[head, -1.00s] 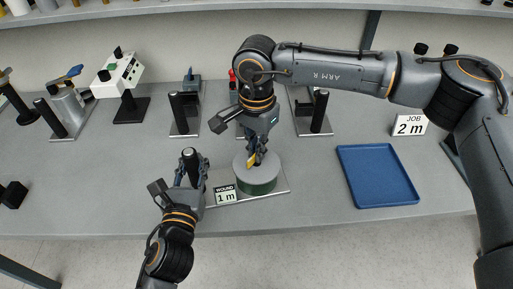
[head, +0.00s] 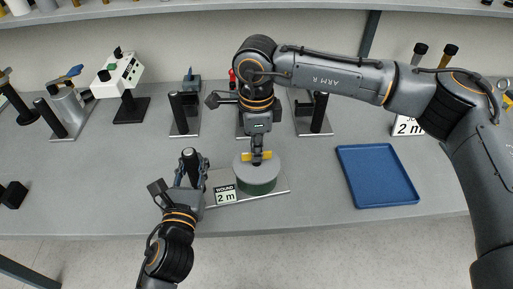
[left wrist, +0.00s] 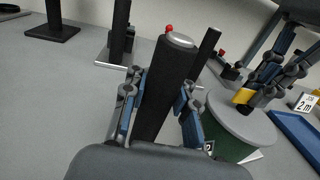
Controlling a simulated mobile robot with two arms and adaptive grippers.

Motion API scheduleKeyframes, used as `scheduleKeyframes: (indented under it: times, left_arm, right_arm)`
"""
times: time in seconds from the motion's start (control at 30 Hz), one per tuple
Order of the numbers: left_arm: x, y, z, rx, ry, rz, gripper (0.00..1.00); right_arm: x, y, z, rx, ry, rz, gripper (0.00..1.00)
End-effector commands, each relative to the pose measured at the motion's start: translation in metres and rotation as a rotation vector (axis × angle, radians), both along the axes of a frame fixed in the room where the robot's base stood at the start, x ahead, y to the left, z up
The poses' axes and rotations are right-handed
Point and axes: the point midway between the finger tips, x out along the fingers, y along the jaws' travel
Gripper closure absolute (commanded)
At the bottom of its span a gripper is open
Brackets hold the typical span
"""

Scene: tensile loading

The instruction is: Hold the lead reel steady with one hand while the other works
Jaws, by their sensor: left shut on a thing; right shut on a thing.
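The lead reel (head: 256,186) is a squat drum with a grey top and green side, standing on a thin metal plate near the bench's front edge. It also shows in the left wrist view (left wrist: 238,122). My left gripper (head: 190,167) is shut around an upright black post (left wrist: 167,85) left of the reel; its fingers sit on both sides. My right gripper (head: 257,153) comes down over the reel's top, shut on a yellow crank piece (head: 266,155), which the left wrist view shows too (left wrist: 243,96). The small sign (head: 225,195) reads "WOUND 2 m".
A blue tray (head: 350,178) lies right of the reel. A sign (head: 408,127) behind it reads "2 m", partly covered by my right arm. Several post stands and a white device (head: 118,72) stand at the back. The bench is bare between reel and tray.

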Motion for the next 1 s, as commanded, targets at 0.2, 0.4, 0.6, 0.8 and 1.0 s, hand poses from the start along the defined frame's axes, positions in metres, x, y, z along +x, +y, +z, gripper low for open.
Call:
scheduleKeyframes:
  times: [0.2,0.4,0.6,0.8,1.0]
  left_arm:
    - [-0.0003,-0.0014,0.0011,-0.001,-0.003,-0.004,1.0]
    - [-0.0004,-0.0015,0.001,-0.001,-0.002,-0.004,1.0]
    - [-0.0005,-0.0015,0.001,-0.001,-0.003,-0.004,1.0]
    - [-0.0005,-0.0016,0.001,-0.001,-0.002,-0.004,1.0]
    - [-0.0004,-0.0016,0.0009,-0.001,-0.002,-0.004,1.0]
  right_arm:
    - [0.0003,0.0011,0.0009,0.003,-0.002,-0.204,1.0]
    - [0.0003,0.0013,0.0008,0.004,-0.002,-0.394,1.0]
    - [0.0,0.0014,0.0007,0.003,-0.001,-0.577,1.0]
    - [0.0,0.0014,0.0011,0.003,-0.001,-0.733,1.0]
    - [0.0001,0.0015,0.0011,0.003,-0.001,-0.845,1.0]
